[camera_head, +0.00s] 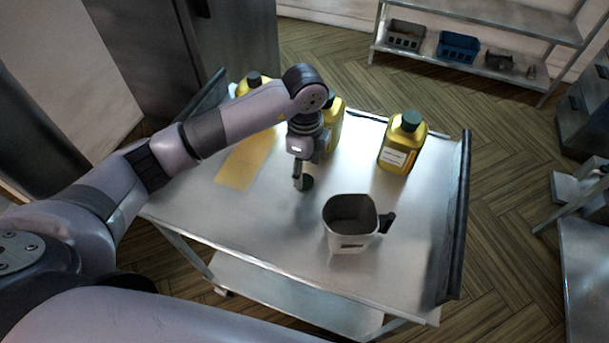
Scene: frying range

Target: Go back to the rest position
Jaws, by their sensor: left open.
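My left arm reaches in from the left over a steel cart (425,215). My left gripper (302,184) points down near the middle of the cart top, open. A small dark green round thing (308,182) shows right at its fingertips; I cannot tell whether they touch. A grey square jug (350,228) with a dark handle stands in front and to the right of the gripper. A yellow bottle (402,147) with a green cap stands upright at the right. Two more yellow bottles, one (336,122) behind my wrist and one (243,88) farther left, are partly hidden. My right gripper is out of view.
A flat yellow rectangle (243,168) lies on the cart's left part. The cart has dark raised side rails (456,215). A shelf with a blue bin (458,47) and grey bins stands at the back. A steel counter (590,270) is at the right.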

